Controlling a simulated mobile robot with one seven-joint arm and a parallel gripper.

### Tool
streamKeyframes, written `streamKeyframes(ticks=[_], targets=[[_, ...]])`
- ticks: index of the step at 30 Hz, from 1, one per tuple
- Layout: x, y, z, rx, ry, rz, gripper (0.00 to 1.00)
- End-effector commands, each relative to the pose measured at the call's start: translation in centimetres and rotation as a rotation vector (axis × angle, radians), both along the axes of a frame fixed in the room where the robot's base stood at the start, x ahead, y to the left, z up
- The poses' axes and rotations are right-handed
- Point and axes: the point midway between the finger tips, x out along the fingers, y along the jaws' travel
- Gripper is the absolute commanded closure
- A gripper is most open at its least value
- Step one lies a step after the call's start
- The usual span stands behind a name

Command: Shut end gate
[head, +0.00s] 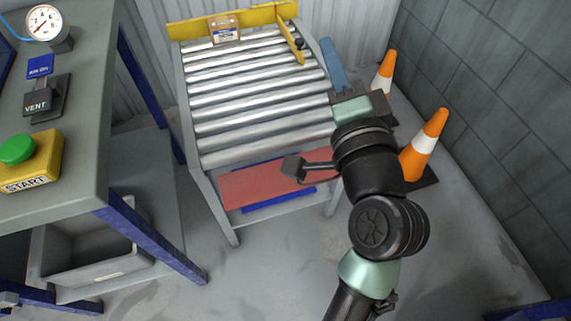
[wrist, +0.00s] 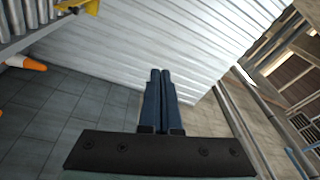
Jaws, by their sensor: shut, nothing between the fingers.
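A yellow bar with a dark knob, which looks like the end gate (head: 291,40), is at the far right of the roller table (head: 205,163). It stands at a steep angle to the long yellow rail (head: 190,29) across the far end, so it looks open. My gripper (head: 327,42) is just right of the table, its blue fingers together and empty, pointing away from me. There is a gap between the fingers and the gate. In the wrist view the shut gripper (wrist: 160,72) faces a corrugated wall. A yellow piece (wrist: 78,5) shows at the top left there.
A small labelled box (head: 225,30) stands on the rollers against the far rail. Two orange cones (head: 420,150) (head: 384,75) stand on the floor to the right, close to my arm. A workbench (head: 75,130) with a green start button (head: 16,150) is at the left.

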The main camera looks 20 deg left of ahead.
Motion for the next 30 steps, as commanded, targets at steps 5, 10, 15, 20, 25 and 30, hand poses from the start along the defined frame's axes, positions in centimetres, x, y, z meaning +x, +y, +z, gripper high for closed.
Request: streamKeyframes(ticks=[5, 10, 15, 20, 25, 30], targets=[[-1.7, 0.8, -14.6, 0.328, 0.269, 0.133, 1.00], [-4.3, 1.3, -25.3, 0.669, 0.502, 0.232, 1.00], [-7.5, 1.2, -34.8, 1.030, 0.708, 0.306, 1.00], [-10.4, 0.5, -41.8, 1.353, 0.849, 0.358, 1.00], [-12.4, -0.3, -45.7, 1.578, 0.923, 0.390, 1.00], [-12.9, -0.5, -46.5, 1.655, 0.941, 0.404, 1.00]])
